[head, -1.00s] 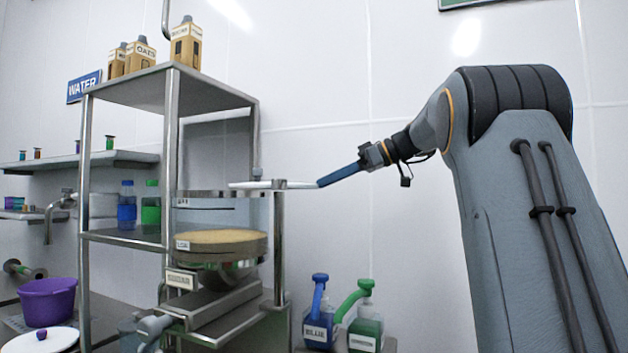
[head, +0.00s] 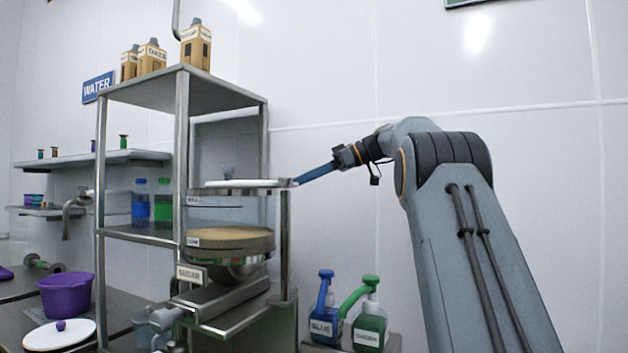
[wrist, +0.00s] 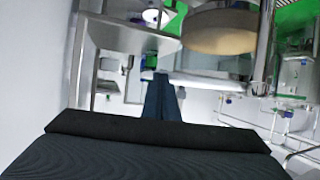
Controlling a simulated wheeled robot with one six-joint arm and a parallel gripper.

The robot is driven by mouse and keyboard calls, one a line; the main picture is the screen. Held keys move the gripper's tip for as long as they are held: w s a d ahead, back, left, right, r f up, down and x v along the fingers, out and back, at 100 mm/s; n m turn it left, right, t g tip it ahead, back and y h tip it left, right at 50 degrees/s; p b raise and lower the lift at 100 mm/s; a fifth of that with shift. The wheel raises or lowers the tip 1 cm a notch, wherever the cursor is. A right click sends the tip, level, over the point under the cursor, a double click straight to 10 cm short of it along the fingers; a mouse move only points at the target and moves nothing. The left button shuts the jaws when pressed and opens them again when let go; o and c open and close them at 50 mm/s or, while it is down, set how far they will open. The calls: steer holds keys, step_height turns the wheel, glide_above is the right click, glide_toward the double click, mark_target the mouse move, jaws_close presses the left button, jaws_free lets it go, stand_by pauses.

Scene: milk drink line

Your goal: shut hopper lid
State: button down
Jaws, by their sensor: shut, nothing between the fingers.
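The hopper (head: 230,215) is a clear drum holding a tan fill, above a sign reading SUGAR, in the head view. Its lid (head: 240,184) is a thin pale disc seen edge-on, level, over most of the hopper's top rim and sticking out a little to the right. In the wrist view the shut fingers (wrist: 160,76) point toward the hopper area.
A metal rack (head: 184,130) with cartons on top stands around the left of the hopper. Blue (head: 324,320) and green (head: 370,325) pump bottles stand below right. A purple pot (head: 66,296) is at lower left. The wall space above the bottles is clear.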

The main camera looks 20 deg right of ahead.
steer(key=w+a+b, duration=0.1)
steer(key=a, duration=0.1)
steer(key=w+a+b, duration=0.1)
steer(key=a, duration=0.1)
steer(key=w+a, duration=0.1)
steer(key=a, duration=0.1)
steer(key=shift+a+f+b, duration=0.15)
steer(key=shift+a+b, duration=0.15)
steer(key=shift+b, duration=0.1)
steer(key=shift+w+a+b, duration=0.2)
steer(key=shift+a+b, duration=0.5)
steer(key=shift+a, duration=0.7)
steer(key=shift+b+v, duration=0.45)
steer(key=shift+v, duration=3.55)
